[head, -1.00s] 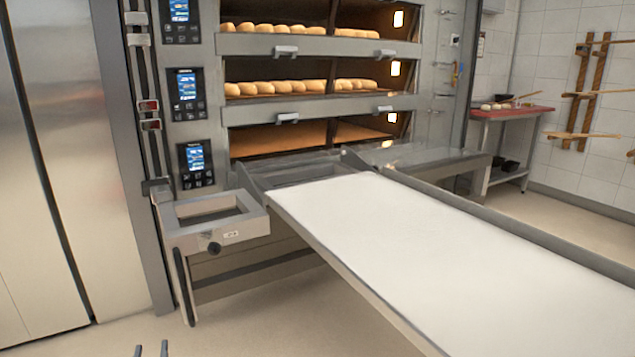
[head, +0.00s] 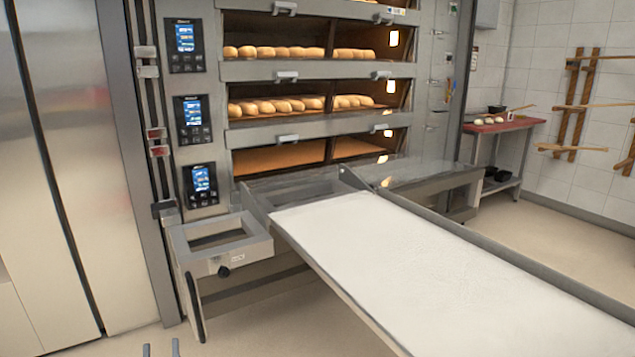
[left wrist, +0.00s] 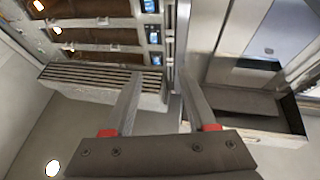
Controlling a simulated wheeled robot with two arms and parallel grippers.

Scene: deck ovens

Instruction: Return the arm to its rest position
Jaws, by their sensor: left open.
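My left gripper (head: 161,349) shows only as two grey fingertips at the bottom edge of the head view, low and left of the loader. In the left wrist view its two fingers (left wrist: 158,105) stand apart with nothing between them. They point towards the oven front, which looks tilted there. My right gripper is in neither view. The deck oven (head: 318,126) stands ahead, with bread loaves (head: 275,105) on its upper decks. The lowest deck in view (head: 280,160) holds no loaves.
A loader with a white belt (head: 430,265) runs from the oven to the lower right. A grey frame with a knob (head: 222,245) stands at its left. A steel cabinet (head: 75,150) is at the left. A red-topped table (head: 500,128) stands at the back right. Floor is clear at lower left.

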